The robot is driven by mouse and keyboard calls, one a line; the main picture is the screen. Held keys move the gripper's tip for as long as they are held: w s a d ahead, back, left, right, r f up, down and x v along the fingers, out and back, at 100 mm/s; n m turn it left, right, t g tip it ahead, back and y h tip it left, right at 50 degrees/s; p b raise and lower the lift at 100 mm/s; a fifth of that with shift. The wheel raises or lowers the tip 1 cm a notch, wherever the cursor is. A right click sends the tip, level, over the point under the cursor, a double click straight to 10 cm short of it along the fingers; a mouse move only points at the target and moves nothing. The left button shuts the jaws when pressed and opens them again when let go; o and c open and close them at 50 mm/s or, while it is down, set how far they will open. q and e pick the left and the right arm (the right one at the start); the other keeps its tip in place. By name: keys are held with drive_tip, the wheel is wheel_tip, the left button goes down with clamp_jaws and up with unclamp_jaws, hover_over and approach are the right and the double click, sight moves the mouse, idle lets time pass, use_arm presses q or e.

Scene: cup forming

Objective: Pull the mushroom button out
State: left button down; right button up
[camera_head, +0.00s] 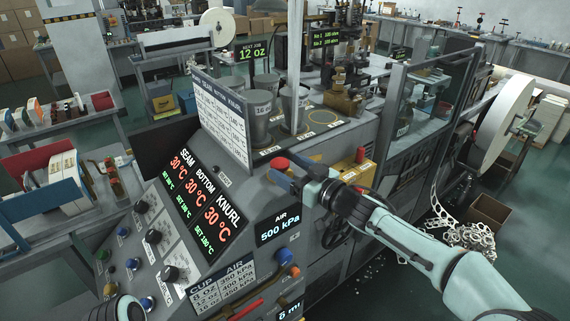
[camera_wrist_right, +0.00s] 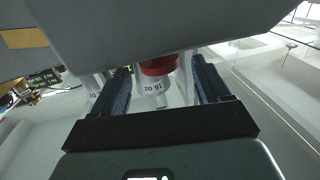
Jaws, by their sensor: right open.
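The red mushroom button (camera_head: 279,163) sits on the sloped grey machine housing, at the top edge of its front panel. My right gripper (camera_head: 284,170) reaches in from the right, with its dark fingers at the button. In the right wrist view the red button (camera_wrist_right: 158,66) shows between the two spread fingertips of my right gripper (camera_wrist_right: 161,72), with a gap visible on each side. The fingers are open and do not appear to press on it. The button's lower part is hidden by the fingers in the head view.
A white chart board (camera_head: 222,118) and grey cups (camera_head: 257,122) stand behind the button. A yellow box (camera_head: 357,171) with a red top is just right of it. The panel below carries a temperature display (camera_head: 201,190), black knobs and an air display (camera_head: 281,227).

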drive_tip(key=shift+x, duration=1.1)
use_arm(q)
drive_tip(key=shift+w+r, duration=0.15)
use_arm(e)
drive_tip(key=shift+d, duration=0.1)
